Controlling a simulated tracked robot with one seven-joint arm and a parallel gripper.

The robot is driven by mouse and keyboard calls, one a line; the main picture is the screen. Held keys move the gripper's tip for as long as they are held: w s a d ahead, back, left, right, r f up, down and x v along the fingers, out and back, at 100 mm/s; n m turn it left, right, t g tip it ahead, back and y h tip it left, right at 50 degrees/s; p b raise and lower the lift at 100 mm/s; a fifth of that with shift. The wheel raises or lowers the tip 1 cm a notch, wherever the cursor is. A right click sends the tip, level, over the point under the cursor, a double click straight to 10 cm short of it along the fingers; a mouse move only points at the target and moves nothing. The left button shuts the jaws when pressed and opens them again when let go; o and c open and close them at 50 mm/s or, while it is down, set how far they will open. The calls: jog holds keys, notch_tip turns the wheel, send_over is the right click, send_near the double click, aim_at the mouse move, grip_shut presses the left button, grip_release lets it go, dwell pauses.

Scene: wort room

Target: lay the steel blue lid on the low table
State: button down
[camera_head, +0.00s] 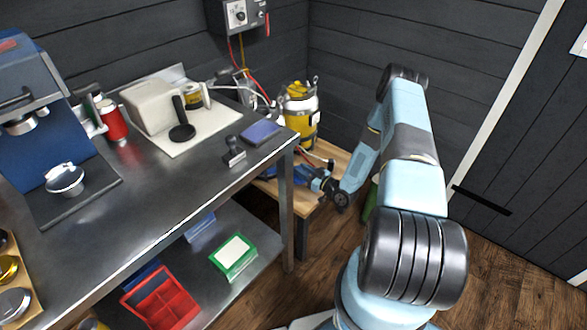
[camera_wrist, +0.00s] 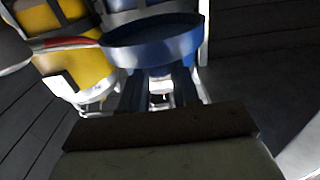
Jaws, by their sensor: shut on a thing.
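The steel blue lid (camera_wrist: 155,46) is round, with a raised rim, and lies across the tips of my gripper (camera_wrist: 158,78) in the wrist view. My gripper (camera_head: 308,177) is shut on it. In the head view the gripper reaches left over the low wooden table (camera_head: 303,204), beside the steel bench. The bench's corner and leg hide part of the gripper end and of the table there. I cannot tell how high the lid is above the table top.
A yellow vessel (camera_head: 300,112) stands at the back of the low table, close behind the gripper; it also fills the left of the wrist view (camera_wrist: 75,70). Hoses and red cables run near it. The steel bench (camera_head: 200,185) stands left, holding several items. Dark walls close the back and right.

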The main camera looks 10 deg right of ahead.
jog(key=shift+f, duration=4.45)
jog(key=c, duration=0.8)
grip_release()
jog(key=shift+f, duration=0.1)
